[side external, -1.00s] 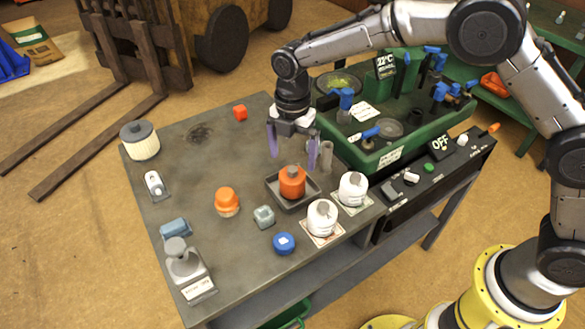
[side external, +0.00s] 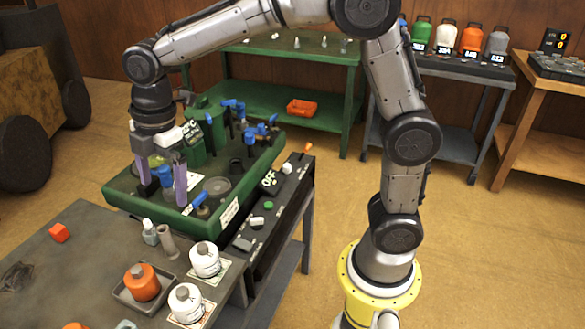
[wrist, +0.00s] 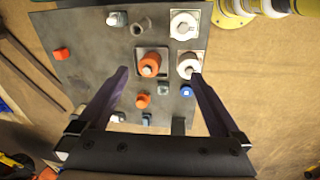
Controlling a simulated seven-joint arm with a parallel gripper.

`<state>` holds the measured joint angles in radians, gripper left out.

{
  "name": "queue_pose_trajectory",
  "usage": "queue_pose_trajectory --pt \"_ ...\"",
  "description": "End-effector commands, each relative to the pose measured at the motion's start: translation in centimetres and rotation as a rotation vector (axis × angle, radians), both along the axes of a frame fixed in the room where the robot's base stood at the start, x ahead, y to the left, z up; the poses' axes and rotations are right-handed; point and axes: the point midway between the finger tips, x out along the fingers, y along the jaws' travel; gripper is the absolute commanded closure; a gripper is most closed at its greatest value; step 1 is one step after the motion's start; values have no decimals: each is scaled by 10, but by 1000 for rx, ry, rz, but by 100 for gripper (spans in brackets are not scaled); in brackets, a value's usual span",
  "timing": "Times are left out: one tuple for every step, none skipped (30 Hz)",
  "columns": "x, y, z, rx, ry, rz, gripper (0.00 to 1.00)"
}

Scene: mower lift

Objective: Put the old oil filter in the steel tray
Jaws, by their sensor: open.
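An orange canister with a grey knob top (side external: 142,280), which looks like the oil filter, stands upright in a small grey steel tray (side external: 120,294) on the dark bench. In the wrist view the same canister (wrist: 149,66) sits inside the tray's rim, below my gripper. My gripper (side external: 163,195) is open and empty, raised above the bench and clear of the canister. Its two purple fingers point down and apart; the wrist view shows nothing between the fingertips (wrist: 158,74).
Two white canisters (side external: 205,260) (side external: 186,303) stand on labelled cards beside the tray. A grey tube (side external: 168,243) and a small bottle (side external: 150,232) stand behind it. An orange cube (side external: 59,233) lies left.

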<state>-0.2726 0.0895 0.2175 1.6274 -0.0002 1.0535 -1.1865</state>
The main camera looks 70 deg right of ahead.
Motion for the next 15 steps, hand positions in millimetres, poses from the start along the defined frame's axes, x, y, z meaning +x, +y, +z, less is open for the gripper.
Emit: queue_pose_trajectory --pt "-20 -16 15 23 -28 -113 0" --pt "-30 -24 22 38 -42 -184 0" --pt "-46 -34 29 59 -60 -278 0" --pt "-57 -42 34 75 -73 -349 0" --pt "-69 -49 38 92 -86 -419 0" --pt "-85 -58 42 117 -104 -512 0" --pt "-97 -64 45 136 -118 -582 0" --pt "-110 -70 46 155 -129 -652 0" --pt "-127 -77 47 184 -147 -743 0" --pt "-139 -83 47 205 -160 -811 0" --pt "-151 -87 45 227 -171 -878 0" --pt "-166 -93 43 256 -187 -962 0" --pt "-176 -96 41 278 -197 -1022 0" --pt "-185 -99 38 298 -206 -1078 0" --pt "-197 -102 35 325 -218 -1147 0"
